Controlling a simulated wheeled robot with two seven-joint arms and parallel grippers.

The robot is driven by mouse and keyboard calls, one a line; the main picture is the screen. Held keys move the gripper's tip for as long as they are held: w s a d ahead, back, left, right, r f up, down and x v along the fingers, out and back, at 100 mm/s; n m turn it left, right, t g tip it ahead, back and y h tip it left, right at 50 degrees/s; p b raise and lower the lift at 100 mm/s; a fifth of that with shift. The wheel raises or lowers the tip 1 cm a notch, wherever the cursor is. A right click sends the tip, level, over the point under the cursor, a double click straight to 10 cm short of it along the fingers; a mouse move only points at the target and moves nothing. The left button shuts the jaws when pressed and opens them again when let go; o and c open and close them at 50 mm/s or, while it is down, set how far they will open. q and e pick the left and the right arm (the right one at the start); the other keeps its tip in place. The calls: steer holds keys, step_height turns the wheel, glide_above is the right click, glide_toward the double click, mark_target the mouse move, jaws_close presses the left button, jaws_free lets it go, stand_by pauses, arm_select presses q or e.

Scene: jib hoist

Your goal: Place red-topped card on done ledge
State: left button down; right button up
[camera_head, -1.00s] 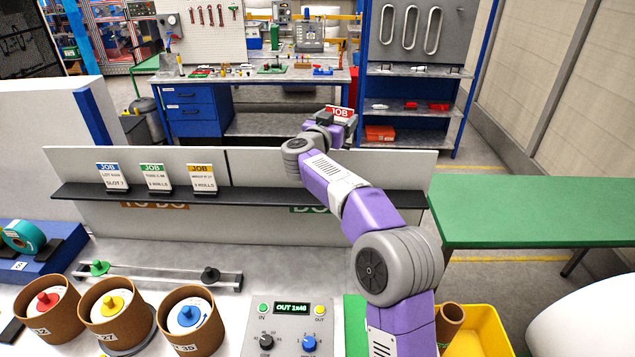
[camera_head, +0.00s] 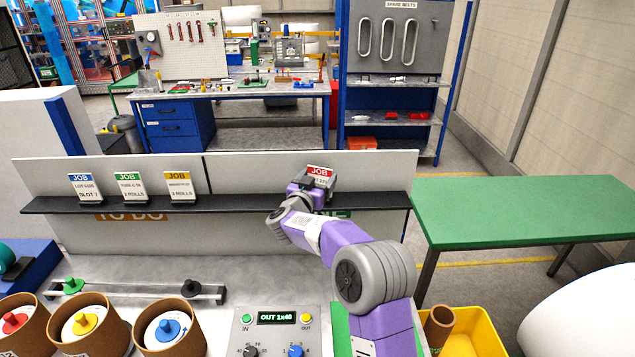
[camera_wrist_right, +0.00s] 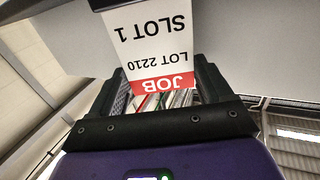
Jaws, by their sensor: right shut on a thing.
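The red-topped card (camera_head: 319,173) is in my right gripper (camera_head: 312,185), in front of the upright grey panel at the right part of the ledge. In the right wrist view the card (camera_wrist_right: 155,45) shows upside down, reading JOB, LOT 2210, SLOT 1, between the fingers of my right gripper (camera_wrist_right: 155,90). The done ledge (camera_head: 375,198) is the right part of the black shelf, above a green label that my arm partly covers. I cannot tell whether the card touches the ledge. My left gripper is not in view.
Blue-, green- and yellow-topped cards (camera_head: 131,187) stand on the left part of the shelf, above the TO DO label (camera_head: 130,216). Below are roll pots (camera_head: 168,325), a control box (camera_head: 277,330) and a yellow bin (camera_head: 470,330). A green table (camera_head: 520,215) stands right.

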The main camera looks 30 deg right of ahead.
steer(key=shift+f, duration=0.1)
steer(key=o, duration=1)
steer(key=shift+s+a, duration=0.1)
steer(key=shift+a, duration=0.1)
steer(key=v, duration=1.1)
steer(key=shift+s+a+b, duration=0.2)
steer(key=shift+a+b, duration=0.05)
steer(key=shift+b, duration=0.1)
